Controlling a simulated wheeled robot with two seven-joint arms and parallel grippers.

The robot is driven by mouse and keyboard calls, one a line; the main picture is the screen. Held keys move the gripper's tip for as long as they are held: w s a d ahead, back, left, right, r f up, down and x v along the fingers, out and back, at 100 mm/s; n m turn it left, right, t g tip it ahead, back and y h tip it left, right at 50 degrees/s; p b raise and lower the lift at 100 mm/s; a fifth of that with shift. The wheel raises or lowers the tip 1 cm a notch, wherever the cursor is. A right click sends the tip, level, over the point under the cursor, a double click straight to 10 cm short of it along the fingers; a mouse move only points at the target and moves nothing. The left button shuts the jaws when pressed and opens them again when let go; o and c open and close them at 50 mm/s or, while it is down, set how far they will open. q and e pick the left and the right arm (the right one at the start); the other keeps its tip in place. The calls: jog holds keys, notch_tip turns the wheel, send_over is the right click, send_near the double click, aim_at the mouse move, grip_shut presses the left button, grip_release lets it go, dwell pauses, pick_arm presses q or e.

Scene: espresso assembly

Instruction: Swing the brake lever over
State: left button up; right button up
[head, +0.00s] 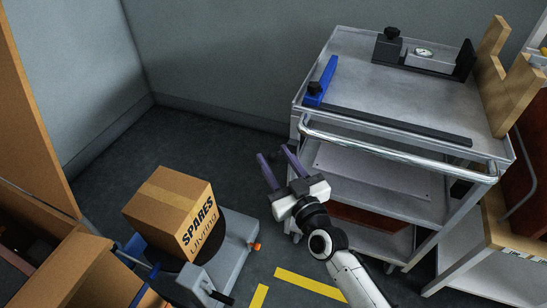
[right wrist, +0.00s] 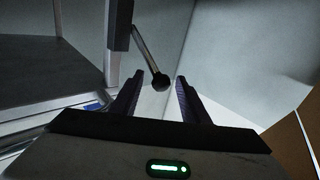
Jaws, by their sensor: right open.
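My right gripper (head: 273,154) is open and empty at the left side of the grey cart (head: 330,52). In the right wrist view the knob appears between the tips of my right gripper (right wrist: 160,76); I cannot tell how far beyond them it is. I cannot make out the lever in the head view. My left gripper is not in view.
The cart has a front rail (head: 400,155), and a blue-ended bar (head: 322,80) lies on its top. A cardboard box marked SPARES (head: 170,208) sits on a grey wheeled base (head: 235,255) to the left. Dark floor (head: 200,135) is clear behind the box.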

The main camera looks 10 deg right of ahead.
jog(key=shift+w+a, duration=0.15)
jog(key=shift+w, duration=0.5)
grip_shut()
